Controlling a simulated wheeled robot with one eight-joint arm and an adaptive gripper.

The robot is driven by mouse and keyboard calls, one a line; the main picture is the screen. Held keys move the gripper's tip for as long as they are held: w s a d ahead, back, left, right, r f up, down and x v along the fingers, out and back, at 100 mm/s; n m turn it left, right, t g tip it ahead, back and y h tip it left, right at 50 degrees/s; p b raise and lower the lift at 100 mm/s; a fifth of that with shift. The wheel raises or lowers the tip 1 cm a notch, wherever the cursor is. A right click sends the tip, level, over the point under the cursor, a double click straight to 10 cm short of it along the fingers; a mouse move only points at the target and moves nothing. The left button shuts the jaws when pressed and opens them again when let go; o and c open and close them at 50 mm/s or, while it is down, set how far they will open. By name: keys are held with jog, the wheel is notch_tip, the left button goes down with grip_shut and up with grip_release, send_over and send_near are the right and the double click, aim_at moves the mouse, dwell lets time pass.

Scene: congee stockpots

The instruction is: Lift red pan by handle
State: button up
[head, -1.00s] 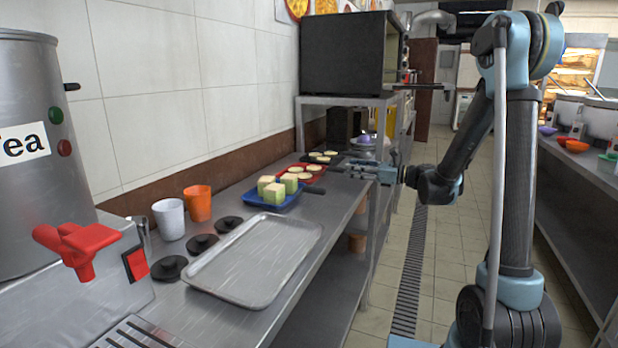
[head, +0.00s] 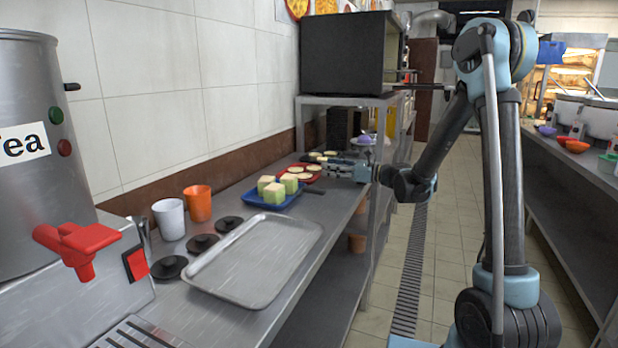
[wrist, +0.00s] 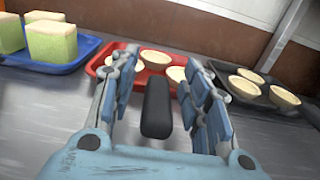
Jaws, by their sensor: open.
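The red pan (head: 311,171) lies on the steel counter with several pale round pastries in it; it also shows in the wrist view (wrist: 146,75). Its dark handle (wrist: 156,108) points toward my gripper. My gripper (wrist: 158,82) is open, with one finger on each side of the handle. The fingers appear apart from the handle, though I cannot tell whether either touches it. In the head view my gripper (head: 333,168) is beside the pan and partly hides it and its handle.
A blue pan (head: 285,203) with green-sided cubes sits left of the red pan. A black pan (wrist: 256,95) with pastries sits to its right in the wrist view. A large metal tray (head: 252,262) and two cups (head: 198,204) stand nearer on the counter.

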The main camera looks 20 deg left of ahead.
grip_shut()
jog(key=shift+r, duration=0.1)
